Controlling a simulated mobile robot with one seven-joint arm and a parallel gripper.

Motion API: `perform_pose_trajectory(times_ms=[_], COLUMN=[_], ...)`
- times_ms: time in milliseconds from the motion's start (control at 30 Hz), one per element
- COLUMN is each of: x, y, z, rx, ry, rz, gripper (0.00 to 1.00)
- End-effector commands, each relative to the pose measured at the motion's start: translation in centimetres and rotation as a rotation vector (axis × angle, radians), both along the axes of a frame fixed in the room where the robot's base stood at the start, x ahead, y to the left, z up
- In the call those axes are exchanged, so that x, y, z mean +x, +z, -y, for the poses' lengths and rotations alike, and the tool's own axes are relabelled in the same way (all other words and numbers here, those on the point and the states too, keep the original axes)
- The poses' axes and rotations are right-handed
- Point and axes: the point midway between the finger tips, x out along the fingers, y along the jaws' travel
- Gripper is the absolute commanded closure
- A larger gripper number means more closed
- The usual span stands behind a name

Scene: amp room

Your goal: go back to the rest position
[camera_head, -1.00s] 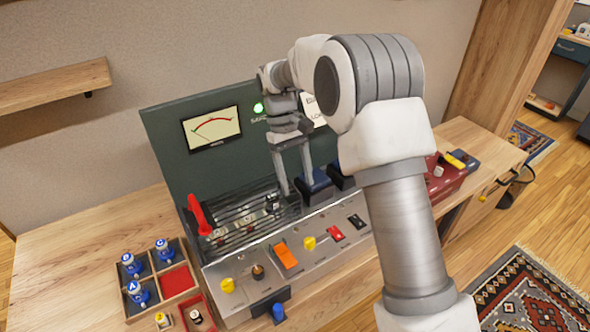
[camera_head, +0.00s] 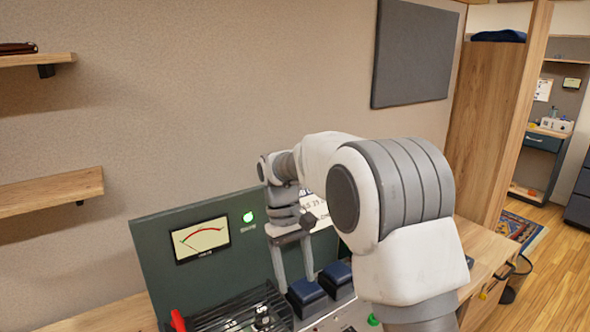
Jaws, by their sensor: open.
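My gripper (camera_head: 296,285) points down in front of the green amp panel (camera_head: 150,250), near the dark blue blocks (camera_head: 307,292) on the unit. Its two long fingers are apart and I see nothing held between them. The left finger ends close to the left blue block; I cannot tell whether it touches. My arm bends across the middle right of the view and hides part of the panel and the bench behind it.
The panel has a needle meter (camera_head: 201,240) and a lit green lamp (camera_head: 249,217). A red lever (camera_head: 178,321) shows at the bottom. Wooden shelves (camera_head: 52,191) are at left. A grey wall board (camera_head: 413,55) hangs above my arm.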

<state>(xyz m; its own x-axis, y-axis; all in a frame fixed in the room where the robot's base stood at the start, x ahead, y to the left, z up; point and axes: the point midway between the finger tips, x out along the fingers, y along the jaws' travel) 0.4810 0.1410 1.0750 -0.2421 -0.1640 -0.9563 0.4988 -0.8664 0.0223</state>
Motion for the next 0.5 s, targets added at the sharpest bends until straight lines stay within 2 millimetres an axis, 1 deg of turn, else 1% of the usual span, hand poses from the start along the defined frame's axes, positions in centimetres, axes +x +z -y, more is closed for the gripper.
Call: perform_pose_trajectory(times_ms=[33,200,400,500], x=[-0.7,-3.1,-6.8,-8.7], y=[1.6,5.3,8.6,9.8], z=[1.0,3.6,6.5,7.8], rx=[0.010,0.043,0.079,0.097], ry=[-0.021,-0.085,-0.164,-0.203], rz=[0.035,0.139,0.260,0.321], gripper=[0.33,0.33,0.33,0.33])
